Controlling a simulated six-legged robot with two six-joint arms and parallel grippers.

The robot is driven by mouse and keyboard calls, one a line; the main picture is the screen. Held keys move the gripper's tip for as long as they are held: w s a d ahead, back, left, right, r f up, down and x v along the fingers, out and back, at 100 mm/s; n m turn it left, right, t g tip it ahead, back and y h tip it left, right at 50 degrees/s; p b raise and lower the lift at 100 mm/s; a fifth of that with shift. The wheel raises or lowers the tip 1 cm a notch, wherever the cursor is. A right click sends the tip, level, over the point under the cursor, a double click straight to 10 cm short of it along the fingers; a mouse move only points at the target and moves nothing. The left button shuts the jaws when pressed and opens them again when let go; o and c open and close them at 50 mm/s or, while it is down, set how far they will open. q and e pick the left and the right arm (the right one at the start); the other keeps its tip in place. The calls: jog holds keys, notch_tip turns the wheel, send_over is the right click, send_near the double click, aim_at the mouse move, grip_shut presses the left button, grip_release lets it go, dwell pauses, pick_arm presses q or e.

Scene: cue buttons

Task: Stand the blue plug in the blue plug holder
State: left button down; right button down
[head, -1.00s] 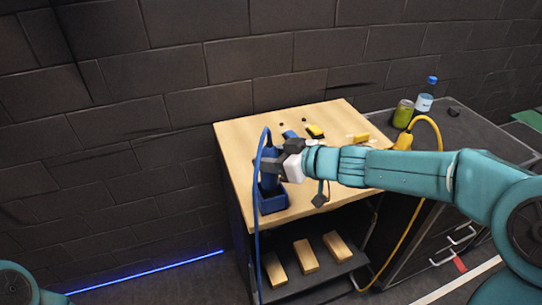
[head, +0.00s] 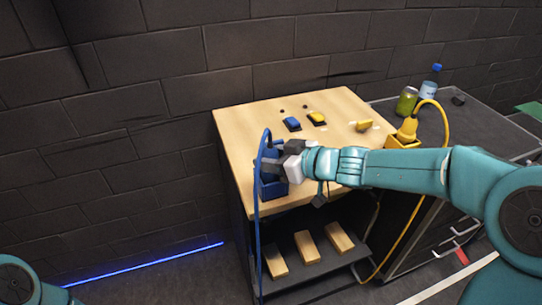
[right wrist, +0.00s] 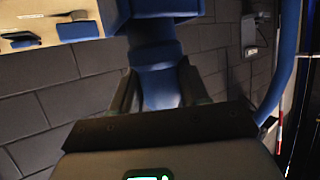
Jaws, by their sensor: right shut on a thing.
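My right gripper (head: 274,164) is shut on the blue plug (right wrist: 157,84), gripping its body between both fingers. The plug is upright, with its blue cord looping over and down to the left. The blue plug holder (head: 274,190) stands at the near left corner of the wooden top, directly under the plug. The plug's lower end is at the holder in the head view. In the right wrist view the holder (right wrist: 165,7) meets the plug's far end. I cannot tell whether the plug is fully seated. My left gripper is not in view.
A blue button (head: 292,124) and a yellow button (head: 317,118) sit at the back of the wooden top (head: 245,125). A yellow plug (head: 407,129) stands in a yellow holder (head: 400,142) at right. A can (head: 407,100) and bottle (head: 429,92) stand beyond. Wooden blocks (head: 307,247) lie on the lower shelf.

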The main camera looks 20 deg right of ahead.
jog(key=shift+w+f+b, duration=0.1)
jog(key=shift+f+b, duration=0.2)
jog(key=shift+f, duration=0.35)
jog(key=shift+c, duration=2.4)
grip_release()
jog(key=p+v, duration=0.4)
jog(key=v, duration=1.2)
jog(key=shift+s+r, duration=0.15)
jog(key=shift+s, duration=0.05)
